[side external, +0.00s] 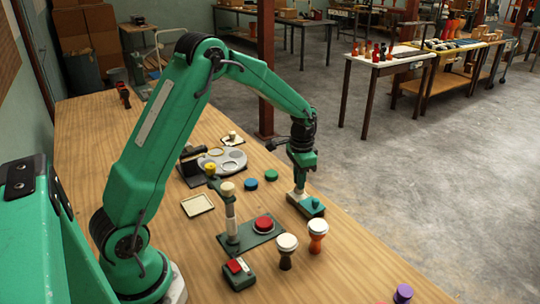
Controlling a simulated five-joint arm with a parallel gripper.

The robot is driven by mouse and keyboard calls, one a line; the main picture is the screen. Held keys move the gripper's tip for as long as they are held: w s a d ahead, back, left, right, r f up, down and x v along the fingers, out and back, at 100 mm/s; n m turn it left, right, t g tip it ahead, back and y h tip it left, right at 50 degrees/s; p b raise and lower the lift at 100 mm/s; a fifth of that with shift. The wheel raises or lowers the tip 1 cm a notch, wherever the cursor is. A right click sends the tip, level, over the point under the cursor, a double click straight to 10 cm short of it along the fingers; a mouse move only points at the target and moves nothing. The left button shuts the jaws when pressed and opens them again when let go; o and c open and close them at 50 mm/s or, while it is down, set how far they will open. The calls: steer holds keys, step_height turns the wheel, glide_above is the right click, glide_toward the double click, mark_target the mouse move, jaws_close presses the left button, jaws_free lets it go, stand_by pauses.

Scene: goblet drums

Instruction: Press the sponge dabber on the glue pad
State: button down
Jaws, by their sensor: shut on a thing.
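My gripper (299,188) points straight down near the table's right edge, shut on a small pale piece that I take for the sponge dabber (297,196). Its lower end is at a low green block (310,208) with a small teal knob. I cannot tell whether they touch. Which thing is the glue pad is not certain. A shallow square cream tray (197,206) lies flat and empty to the left, apart from my gripper. Another small cream pad with a pale knob (233,135) lies further back.
A stand with a pale-topped post (230,215) and a red button (263,223) are in front. Two goblet drums (287,245) (317,233) stand near the right edge. A grey palette (222,160) and green and blue discs (271,175) (251,184) lie behind. A red-topped box (238,272) is nearer.

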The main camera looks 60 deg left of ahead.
steer(key=shift+f, duration=0.65)
stand_by(1.8)
steer(key=shift+r, duration=0.2)
steer(key=shift+r, duration=3.45)
steer(key=s+d+r+n, duration=0.3)
steer(key=s+d+r, duration=0.4)
steer(key=s+d, duration=0.1)
steer(key=shift+d+r, duration=0.3)
steer(key=shift+d, duration=0.2)
